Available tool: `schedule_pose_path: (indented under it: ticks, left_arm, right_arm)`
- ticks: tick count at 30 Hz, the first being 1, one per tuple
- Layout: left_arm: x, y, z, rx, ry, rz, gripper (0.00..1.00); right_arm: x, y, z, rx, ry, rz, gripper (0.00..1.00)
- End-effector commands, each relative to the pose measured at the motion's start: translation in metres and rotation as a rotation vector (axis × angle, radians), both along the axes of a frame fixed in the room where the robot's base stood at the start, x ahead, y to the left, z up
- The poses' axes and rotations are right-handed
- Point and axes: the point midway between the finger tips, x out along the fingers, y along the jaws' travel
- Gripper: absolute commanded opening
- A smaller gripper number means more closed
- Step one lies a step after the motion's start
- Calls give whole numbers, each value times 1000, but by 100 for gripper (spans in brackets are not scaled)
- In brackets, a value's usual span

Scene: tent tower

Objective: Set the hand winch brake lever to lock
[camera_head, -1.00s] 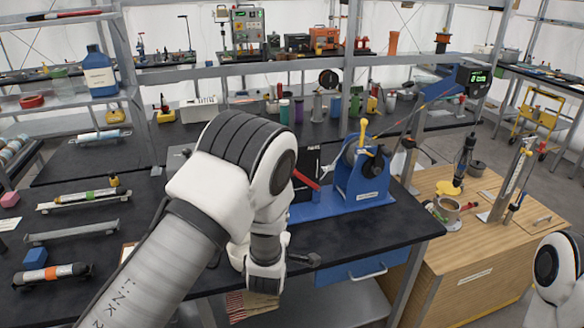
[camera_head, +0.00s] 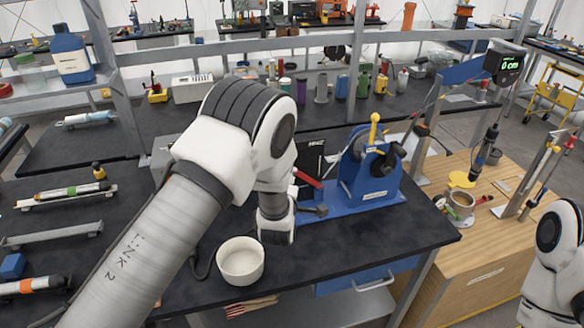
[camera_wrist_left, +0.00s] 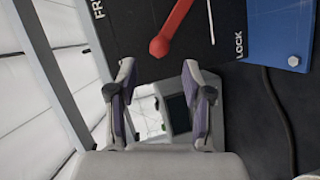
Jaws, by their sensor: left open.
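The hand winch (camera_head: 365,182) is blue with a yellow-knobbed handle, and stands on the black bench. Its red brake lever (camera_head: 307,180) sits at its left, beside a black panel (camera_head: 312,155). In the left wrist view the lever (camera_wrist_left: 172,30) has a red ball end and lies between a cut-off "FR" label (camera_wrist_left: 97,8) and the "LOCK" label (camera_wrist_left: 239,45), on neither. My left gripper (camera_wrist_left: 157,72) is open and empty, the ball just beyond and between its fingertips, apparently not touching. In the head view my left arm hides its fingers. My right gripper is out of view.
A white bowl (camera_head: 241,261) stands on the bench near my left forearm. A blue plate (camera_wrist_left: 280,35) with a bolt lies right of the panel in the wrist view.

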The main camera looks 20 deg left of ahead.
Motion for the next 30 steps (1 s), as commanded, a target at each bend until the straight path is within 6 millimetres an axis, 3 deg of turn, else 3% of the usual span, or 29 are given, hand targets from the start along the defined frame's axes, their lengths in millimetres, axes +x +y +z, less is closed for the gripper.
schedule_pose_path:
  ticks: [7,17,21,27,30]
  left_arm:
    - [43,9,-8,-2,-1,1,50]
    - [50,10,-12,1,0,0,50]
    - [50,11,-12,1,0,0,1]
    - [50,11,-13,-1,-1,0,0]
    - [49,14,-20,-23,-17,2,0]
  right_arm:
    - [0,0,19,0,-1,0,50]
    - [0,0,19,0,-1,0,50]
    - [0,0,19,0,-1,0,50]
    - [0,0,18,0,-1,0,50]
    - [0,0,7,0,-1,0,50]
